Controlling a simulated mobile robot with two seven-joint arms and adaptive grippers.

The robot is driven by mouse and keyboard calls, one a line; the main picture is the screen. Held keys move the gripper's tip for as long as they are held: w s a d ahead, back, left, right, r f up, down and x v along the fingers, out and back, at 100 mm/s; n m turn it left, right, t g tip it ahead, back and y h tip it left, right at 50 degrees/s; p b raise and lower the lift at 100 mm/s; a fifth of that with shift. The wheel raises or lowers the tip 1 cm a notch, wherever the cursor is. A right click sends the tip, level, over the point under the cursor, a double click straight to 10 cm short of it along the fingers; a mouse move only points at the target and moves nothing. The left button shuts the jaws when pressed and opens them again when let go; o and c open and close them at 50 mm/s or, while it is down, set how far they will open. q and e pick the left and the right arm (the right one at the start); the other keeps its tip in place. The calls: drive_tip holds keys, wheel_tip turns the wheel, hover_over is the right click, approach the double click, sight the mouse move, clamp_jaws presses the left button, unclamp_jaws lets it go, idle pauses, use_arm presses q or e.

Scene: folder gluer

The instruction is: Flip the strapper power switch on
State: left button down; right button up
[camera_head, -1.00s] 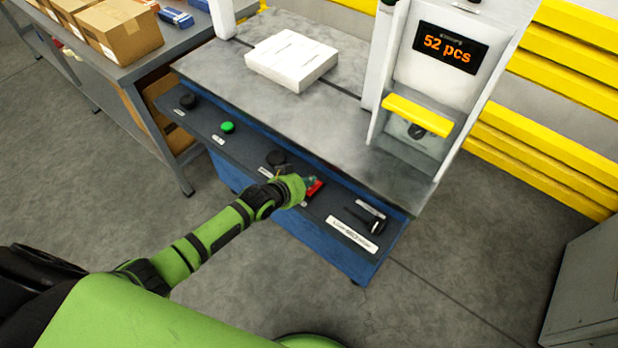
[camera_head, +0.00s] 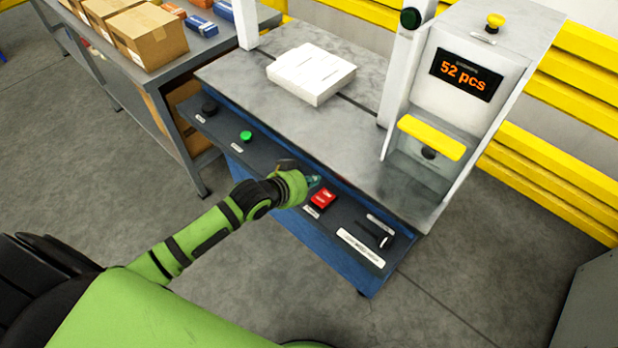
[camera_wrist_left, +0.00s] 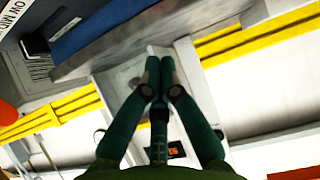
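The red switch (camera_head: 322,198) sits on the dark front control panel of the strapper (camera_head: 290,186), with a small white label in front of it. Its rocker shows bright red, but I cannot tell which way it is tipped. My left gripper (camera_head: 313,181) is just behind and left of the red switch, seemingly a little above the panel and apart from it. In the left wrist view its two fingers (camera_wrist_left: 159,72) come together at the tips with nothing between them. A red-orange shape at that view's left edge is too cropped to name. My right gripper is not in view.
A dark selector (camera_head: 376,236) with a long white label is right of the switch. A green button (camera_head: 245,135) and a black knob (camera_head: 209,108) are further left. A white block (camera_head: 311,74) lies on the grey top. The display (camera_head: 466,74) reads 52 pcs.

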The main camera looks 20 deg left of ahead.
use_arm(q)
drive_tip(key=shift+s+a+r, duration=0.2)
drive_tip(key=shift+s+r, duration=0.3)
drive_tip(key=shift+r, duration=0.25)
